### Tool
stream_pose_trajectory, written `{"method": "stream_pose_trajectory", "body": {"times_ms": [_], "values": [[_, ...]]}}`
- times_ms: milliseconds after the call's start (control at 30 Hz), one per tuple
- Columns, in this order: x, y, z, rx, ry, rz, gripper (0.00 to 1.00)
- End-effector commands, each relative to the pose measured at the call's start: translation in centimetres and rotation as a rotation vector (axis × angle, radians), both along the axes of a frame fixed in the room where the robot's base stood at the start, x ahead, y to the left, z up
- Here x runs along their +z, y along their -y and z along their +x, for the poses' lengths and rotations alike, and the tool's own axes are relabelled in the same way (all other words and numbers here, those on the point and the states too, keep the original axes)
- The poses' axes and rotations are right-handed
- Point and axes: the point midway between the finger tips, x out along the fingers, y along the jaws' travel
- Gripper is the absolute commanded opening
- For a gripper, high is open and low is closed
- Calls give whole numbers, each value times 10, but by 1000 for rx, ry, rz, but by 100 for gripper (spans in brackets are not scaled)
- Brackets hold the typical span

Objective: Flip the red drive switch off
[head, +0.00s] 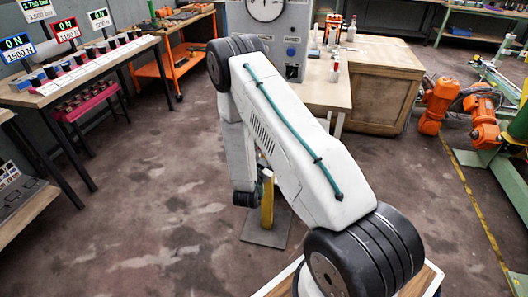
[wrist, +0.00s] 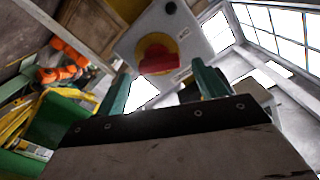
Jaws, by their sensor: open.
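The red drive switch (wrist: 158,62) is a red rotary handle on a round yellow plate (wrist: 152,44). It is mounted on a light grey box (wrist: 188,28) with a small black knob (wrist: 171,8) near it. The switch shows in the wrist view at upper centre. My gripper (wrist: 160,68) is open, with one green finger on each side of the switch as seen from the wrist. The fingers look short of the handle; I see no contact, but the exact gap is unclear. In the head view my arm hides the switch and gripper.
In the head view a grey gauge cabinet (head: 302,25) stands behind my arm, with a wooden crate (head: 375,85) to its right. Orange machines (head: 438,105) stand at right. A bench with signs (head: 75,72) is at left. Floor is open between.

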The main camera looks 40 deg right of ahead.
Motion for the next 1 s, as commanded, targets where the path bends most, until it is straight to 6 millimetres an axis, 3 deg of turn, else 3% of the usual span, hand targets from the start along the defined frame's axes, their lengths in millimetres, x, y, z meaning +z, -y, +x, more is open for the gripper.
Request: {"method": "stream_pose_trajectory", "body": {"times_ms": [200, 500, 667, 1000], "values": [[0, 17, 14, 0, 0, 0, 71], [0, 19, 15, 2, -2, 0, 71], [0, 19, 15, 2, -2, 0, 26], [0, 18, 16, 2, -31, -22, 26]]}}
